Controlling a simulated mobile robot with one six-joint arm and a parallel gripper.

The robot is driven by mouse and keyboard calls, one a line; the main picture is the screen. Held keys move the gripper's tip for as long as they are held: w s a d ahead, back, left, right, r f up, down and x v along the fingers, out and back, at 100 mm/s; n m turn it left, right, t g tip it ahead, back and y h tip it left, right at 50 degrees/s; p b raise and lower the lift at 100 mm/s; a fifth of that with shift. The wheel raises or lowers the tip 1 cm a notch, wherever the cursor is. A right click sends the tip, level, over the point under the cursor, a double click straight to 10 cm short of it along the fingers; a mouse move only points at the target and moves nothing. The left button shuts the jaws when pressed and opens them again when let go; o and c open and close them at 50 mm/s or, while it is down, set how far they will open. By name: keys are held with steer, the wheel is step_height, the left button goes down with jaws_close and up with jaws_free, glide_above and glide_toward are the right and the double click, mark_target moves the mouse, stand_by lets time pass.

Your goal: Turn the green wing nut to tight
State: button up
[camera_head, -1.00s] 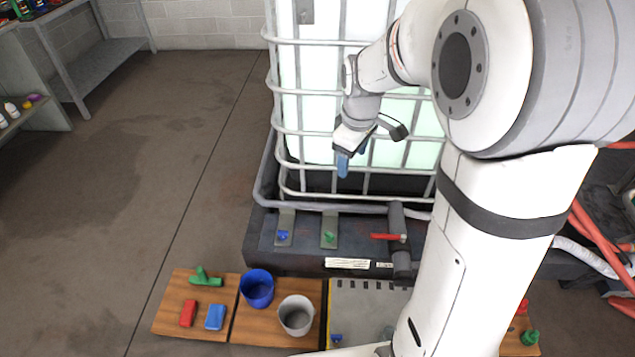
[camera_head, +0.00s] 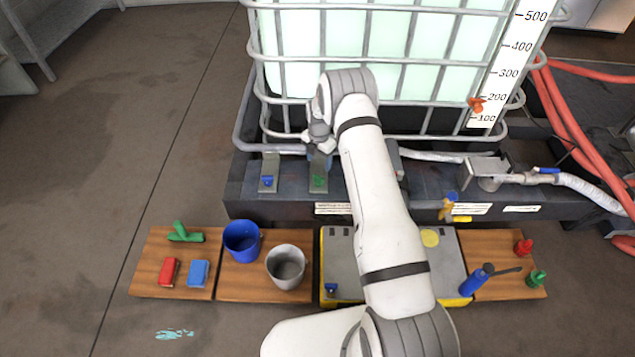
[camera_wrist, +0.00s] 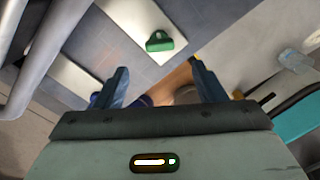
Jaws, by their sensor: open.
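The green wing nut (camera_head: 319,181) sits on an upright grey bracket plate on the dark base of the caged tank. In the wrist view the green wing nut (camera_wrist: 159,41) shows on its pale plate, beyond my fingertips and roughly centred between them. My gripper (camera_wrist: 162,80) is open, with two blue fingers spread apart and nothing between them. A gap shows between the fingertips and the nut. In the head view my wrist hangs just above and behind the nut and mostly hides the fingers.
A blue wing nut (camera_head: 267,182) sits on a similar plate to the left. Tank cage bars (camera_head: 400,100) rise close behind. In front stand a blue bucket (camera_head: 241,243), a grey bucket (camera_head: 286,268) and a yellow-edged grey case (camera_head: 440,262). Open floor lies left.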

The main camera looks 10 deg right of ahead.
mark_target(318, 177)
step_height(318, 177, down, 9)
steer(key=shift+f+b, duration=0.1)
steer(key=shift+b, duration=1)
steer(key=shift+c, duration=0.2)
steer(key=c, duration=0.9)
steer(key=shift+a, duration=0.15)
steer(key=shift+c, duration=0.2)
